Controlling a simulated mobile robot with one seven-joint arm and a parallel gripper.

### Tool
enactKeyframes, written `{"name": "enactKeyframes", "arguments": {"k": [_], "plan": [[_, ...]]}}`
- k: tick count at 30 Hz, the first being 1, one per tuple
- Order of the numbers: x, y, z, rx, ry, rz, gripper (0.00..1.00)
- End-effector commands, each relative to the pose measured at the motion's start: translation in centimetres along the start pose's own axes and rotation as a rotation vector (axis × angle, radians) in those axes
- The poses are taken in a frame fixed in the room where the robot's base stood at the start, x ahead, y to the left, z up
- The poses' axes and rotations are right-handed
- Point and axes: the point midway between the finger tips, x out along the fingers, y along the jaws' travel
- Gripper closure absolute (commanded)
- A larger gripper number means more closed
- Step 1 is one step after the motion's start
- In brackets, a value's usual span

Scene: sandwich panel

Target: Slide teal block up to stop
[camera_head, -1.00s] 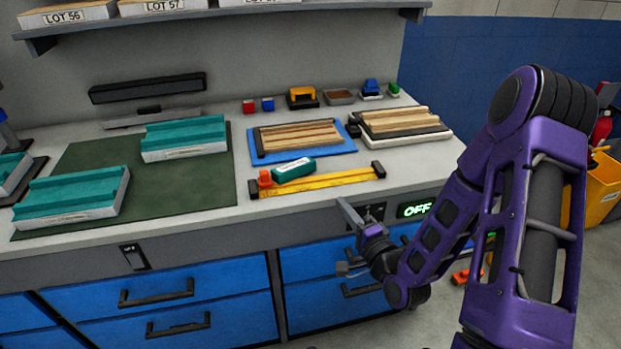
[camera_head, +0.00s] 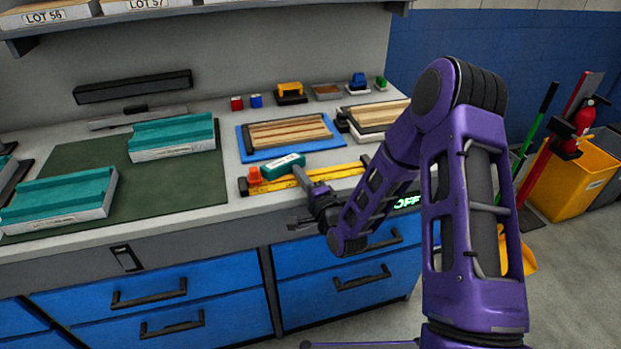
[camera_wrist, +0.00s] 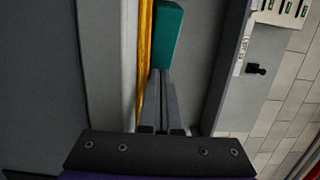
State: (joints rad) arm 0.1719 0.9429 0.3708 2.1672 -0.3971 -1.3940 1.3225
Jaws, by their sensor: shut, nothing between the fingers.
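The teal block (camera_head: 286,164) has a white label and lies on the grey counter along the back of a yellow rail (camera_head: 325,174). An orange stop (camera_head: 254,175) sits at the rail's left end, close to the block's left end. My gripper (camera_head: 297,169) is shut and empty, with its fingertips at the block's right part. In the wrist view the teal block (camera_wrist: 168,35) stands straight ahead of my gripper (camera_wrist: 161,73), beside the yellow rail (camera_wrist: 145,50). I cannot tell whether the fingertips touch the block.
Behind the rail lies a blue tray (camera_head: 246,146) with wooden strips. Left is a green mat (camera_head: 110,160) with teal-topped fixtures. A lit OFF display (camera_head: 407,201) is on the counter's front. Blue drawers (camera_head: 150,295) are below.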

Motion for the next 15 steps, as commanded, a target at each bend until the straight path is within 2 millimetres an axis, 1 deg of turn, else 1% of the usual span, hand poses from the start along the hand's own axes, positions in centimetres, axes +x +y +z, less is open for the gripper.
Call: {"name": "enactKeyframes", "arguments": {"k": [11,15], "plan": [[0.15,0.05,0.15,-0.001,0.0,0.0,1.0],[0.82,0.34,0.83,-0.001,-0.001,-0.001,1.0]]}}
